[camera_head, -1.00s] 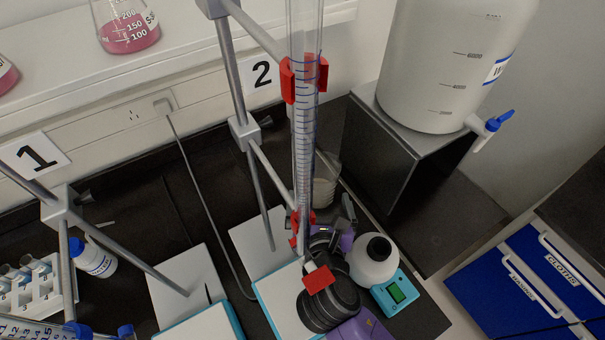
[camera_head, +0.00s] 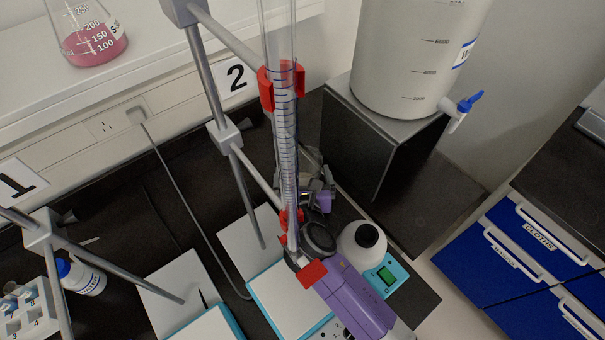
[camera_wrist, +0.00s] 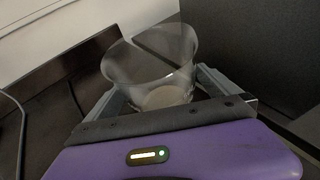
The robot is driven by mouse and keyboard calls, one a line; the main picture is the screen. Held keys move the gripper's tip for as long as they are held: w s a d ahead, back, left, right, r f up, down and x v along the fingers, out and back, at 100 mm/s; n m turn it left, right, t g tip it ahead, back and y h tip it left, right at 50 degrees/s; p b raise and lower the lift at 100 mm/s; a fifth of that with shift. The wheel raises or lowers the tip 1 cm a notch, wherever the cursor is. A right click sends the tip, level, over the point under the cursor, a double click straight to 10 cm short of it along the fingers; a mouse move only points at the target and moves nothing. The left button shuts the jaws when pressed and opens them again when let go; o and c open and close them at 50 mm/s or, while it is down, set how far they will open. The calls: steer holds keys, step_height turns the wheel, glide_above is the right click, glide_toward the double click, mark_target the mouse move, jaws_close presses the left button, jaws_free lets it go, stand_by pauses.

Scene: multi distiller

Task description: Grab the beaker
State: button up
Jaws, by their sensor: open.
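A clear glass beaker (camera_wrist: 150,62) with a wide rim stands upright on the dark bench in the wrist view. My gripper (camera_wrist: 160,86) is open, with one finger to the left and one to the right of the beaker's lower part. I cannot tell whether either finger touches the glass. In the head view my gripper (camera_head: 318,180) is behind the burette, at the back of the bench beside the dark stand. There the beaker is mostly hidden by my arm and the burette.
The burette (camera_head: 285,130) in red clamps stands close in front of my arm. A white bottle with a black cap (camera_head: 362,262) sits on a blue balance (camera_head: 392,272). A large white tank (camera_head: 410,60) rests on the dark stand (camera_head: 365,140) at right.

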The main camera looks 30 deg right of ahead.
steer(key=c, duration=1.6)
steer(key=shift+c, duration=0.2)
steer(key=shift+r, duration=0.2)
